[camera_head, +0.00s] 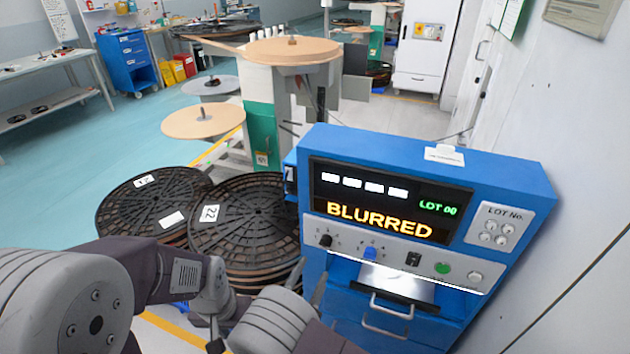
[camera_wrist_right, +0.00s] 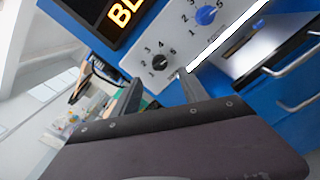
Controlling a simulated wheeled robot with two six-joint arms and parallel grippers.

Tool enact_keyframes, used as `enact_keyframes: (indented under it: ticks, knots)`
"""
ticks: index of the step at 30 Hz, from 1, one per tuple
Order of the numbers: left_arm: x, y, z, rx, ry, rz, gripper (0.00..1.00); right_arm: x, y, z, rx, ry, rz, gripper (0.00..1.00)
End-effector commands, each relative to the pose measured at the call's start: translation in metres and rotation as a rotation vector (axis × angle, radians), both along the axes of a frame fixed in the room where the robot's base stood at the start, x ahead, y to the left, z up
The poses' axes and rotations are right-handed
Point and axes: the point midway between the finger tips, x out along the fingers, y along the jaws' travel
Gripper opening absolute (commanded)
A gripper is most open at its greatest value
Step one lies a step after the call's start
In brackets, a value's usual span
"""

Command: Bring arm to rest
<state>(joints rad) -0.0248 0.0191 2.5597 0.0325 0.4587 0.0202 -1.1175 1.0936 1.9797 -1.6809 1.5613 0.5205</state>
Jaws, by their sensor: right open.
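My right gripper (camera_head: 309,280) is at the lower middle of the head view, in front of the lower left of the blue machine (camera_head: 540,190). In the right wrist view, its two fingers (camera_wrist_right: 160,92) stand apart with nothing between them. The fingers point toward the machine's panel, near a black dial (camera_wrist_right: 160,63) and a blue knob (camera_wrist_right: 205,15). I cannot tell whether they touch it. My left arm (camera_head: 150,265) comes in from the left. I cannot make out its gripper.
The machine's display (camera_head: 385,203) reads "BLURRED" and "LOT 00". Metal handles (camera_head: 385,332) stick out below its panel. Stacked black reels (camera_head: 245,222) stand on the floor to the left. A station with a round tan top (camera_head: 292,50) stands behind. The teal floor (camera_head: 60,190) at left is clear.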

Motion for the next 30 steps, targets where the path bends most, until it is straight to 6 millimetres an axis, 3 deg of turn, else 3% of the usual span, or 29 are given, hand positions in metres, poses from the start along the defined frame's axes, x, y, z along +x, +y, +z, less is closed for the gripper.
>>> enact_keyframes:
  ticks: [2,4,5,8,10,12,13,15,16,18,21,25,30]
  knots:
    - [0.0,0.0,0.002,0.0,0.0,0.0,0.36,0.001,-0.005,0.002,0.003,0.006,-0.017,0.52]
    - [0.0,0.0,0.007,0.0,0.0,0.0,0.36,0.003,-0.028,0.01,0.019,0.036,-0.098,0.52]
    - [0.0,0.0,0.011,0.0,0.0,0.0,0.36,0.003,-0.045,0.015,0.033,0.059,-0.16,0.52]
    - [0.0,0.0,0.028,0.0,0.0,0.0,0.36,-0.012,-0.126,0.031,0.134,0.184,-0.465,0.52]
    - [0.0,0.0,0.043,0.0,0.0,0.0,0.36,-0.045,-0.184,0.04,0.276,0.299,-0.733,0.52]
    - [0.0,0.0,0.061,0.0,0.0,0.0,0.36,-0.096,-0.225,0.049,0.516,0.412,-1.026,0.52]
    - [0.0,0.0,0.07,0.0,0.0,0.0,0.36,-0.121,-0.232,0.052,0.655,0.451,-1.152,0.52]
    - [0.0,0.0,0.085,0.0,0.0,0.0,0.36,-0.158,-0.227,0.059,0.999,0.488,-1.371,0.52]
    - [0.0,0.0,0.09,0.0,0.0,0.0,0.36,-0.166,-0.221,0.064,1.146,0.479,-1.436,0.52]
    - [0.0,0.0,0.1,0.0,0.0,0.0,0.36,-0.168,-0.206,0.077,1.46,0.415,-1.533,0.52]
    - [0.0,0.0,0.108,0.0,0.0,0.0,0.36,-0.155,-0.197,0.095,1.774,0.283,-1.576,0.52]
    - [0.0,0.0,0.109,0.0,0.0,0.0,0.36,-0.144,-0.197,0.105,1.942,0.183,-1.579,0.52]
    - [0.0,0.0,0.108,0.0,0.001,0.0,0.36,-0.143,-0.197,0.104,1.953,0.176,-1.578,0.52]
